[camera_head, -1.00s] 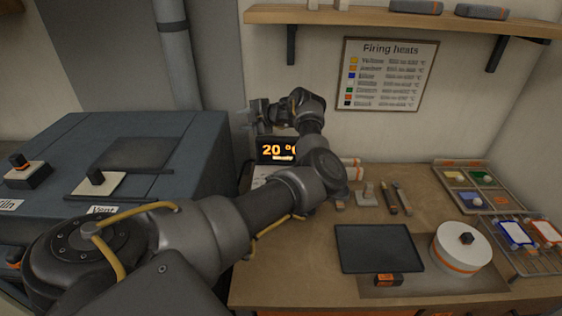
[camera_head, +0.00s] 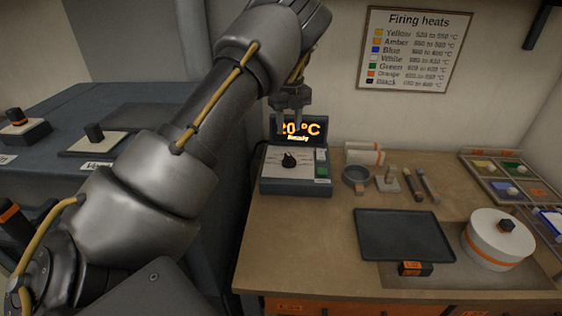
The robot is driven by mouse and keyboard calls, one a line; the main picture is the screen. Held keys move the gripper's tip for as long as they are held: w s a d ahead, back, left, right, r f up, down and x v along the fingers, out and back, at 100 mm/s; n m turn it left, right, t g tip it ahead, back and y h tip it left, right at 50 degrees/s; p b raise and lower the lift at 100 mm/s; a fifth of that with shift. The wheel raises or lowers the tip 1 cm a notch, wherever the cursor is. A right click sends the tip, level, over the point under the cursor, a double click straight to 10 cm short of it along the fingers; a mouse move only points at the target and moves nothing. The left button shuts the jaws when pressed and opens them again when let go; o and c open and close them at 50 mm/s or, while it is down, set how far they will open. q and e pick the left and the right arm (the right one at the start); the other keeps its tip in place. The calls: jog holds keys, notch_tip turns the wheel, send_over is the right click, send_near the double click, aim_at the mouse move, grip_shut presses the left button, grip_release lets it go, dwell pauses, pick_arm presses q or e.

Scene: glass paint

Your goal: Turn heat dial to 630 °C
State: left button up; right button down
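The heat dial (camera_head: 289,160) is a black knob on the pale top of a small control box (camera_head: 297,189) at the bench's back left. Behind it a display (camera_head: 311,129) glows orange and reads 20 °C, its left edge partly covered. My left gripper (camera_head: 290,125) hangs just above and behind the dial, in front of the display, fingers pointing down. It is apart from the dial and seems to hold nothing; the finger gap is too small to read. My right gripper is out of view.
A blue-grey kiln (camera_head: 60,110) stands at left. A dark tray (camera_head: 405,235), a round white drum (camera_head: 497,240), a grey ring dish (camera_head: 356,177) and tools (camera_head: 411,186) lie on the bench (camera_head: 300,240). A firing heats chart (camera_head: 413,48) hangs on the wall.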

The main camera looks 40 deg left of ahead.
aim_at(289, 156)
pick_arm(q)
notch_tip(289, 156, down, 10)
jog(key=shift+d+r+p, duration=0.1)
jog(key=shift+r+p, duration=0.15)
jog(key=shift+p, duration=0.55)
jog(key=shift+f, duration=0.6)
grip_shut()
